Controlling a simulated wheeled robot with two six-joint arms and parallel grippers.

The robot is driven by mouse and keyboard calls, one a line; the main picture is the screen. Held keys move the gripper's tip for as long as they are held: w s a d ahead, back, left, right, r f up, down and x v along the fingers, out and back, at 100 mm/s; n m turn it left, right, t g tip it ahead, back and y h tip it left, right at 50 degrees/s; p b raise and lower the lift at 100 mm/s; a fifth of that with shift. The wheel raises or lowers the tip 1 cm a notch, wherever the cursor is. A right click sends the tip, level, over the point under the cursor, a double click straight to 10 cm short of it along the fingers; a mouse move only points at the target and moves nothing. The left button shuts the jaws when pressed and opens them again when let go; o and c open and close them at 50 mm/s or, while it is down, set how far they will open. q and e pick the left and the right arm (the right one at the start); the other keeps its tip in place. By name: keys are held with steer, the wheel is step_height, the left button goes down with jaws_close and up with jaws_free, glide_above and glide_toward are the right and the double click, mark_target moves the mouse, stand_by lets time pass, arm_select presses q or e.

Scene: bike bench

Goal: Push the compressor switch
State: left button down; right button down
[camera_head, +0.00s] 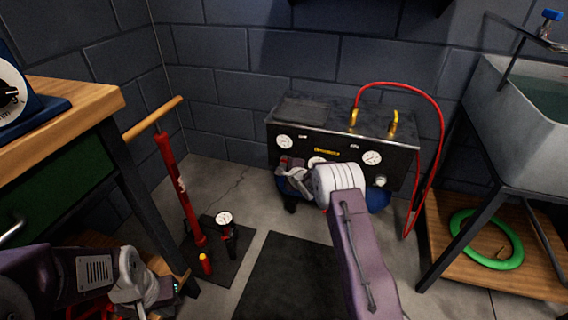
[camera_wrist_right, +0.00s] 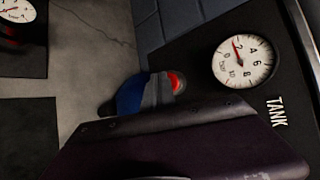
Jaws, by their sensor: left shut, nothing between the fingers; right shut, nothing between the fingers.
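The compressor (camera_head: 335,140) is a black box with several white gauges and yellow handles on a blue tank (camera_head: 376,199), against the back wall. My right gripper (camera_head: 285,168) is shut and empty at the left part of its front panel, below the left gauge. In the right wrist view a small red round part (camera_wrist_right: 177,82), which looks like the switch, shows right beside the grey fingertips (camera_wrist_right: 158,91). I cannot tell whether they touch it. The TANK gauge (camera_wrist_right: 244,61) is to the right. My left gripper (camera_head: 158,293) is shut and empty at the lower left.
A red hose (camera_head: 437,120) arches over the compressor's right side. A red floor pump (camera_head: 178,185) stands on the left beside a wooden-topped bench (camera_head: 75,98). A sink (camera_head: 520,125) with a low shelf is on the right. A dark mat (camera_head: 285,275) lies on the floor in front.

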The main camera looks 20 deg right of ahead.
steer(key=shift+w+d, duration=0.1)
stand_by(0.5)
steer(key=shift+s+a+p, duration=0.45)
steer(key=shift+s+p, duration=0.05)
steer(key=shift+s, duration=0.2)
steer(key=s+a+p, duration=0.1)
steer(key=s, duration=0.1)
steer(key=s+a+p, duration=0.1)
steer(key=s+a, duration=0.1)
steer(key=shift+s, duration=0.1)
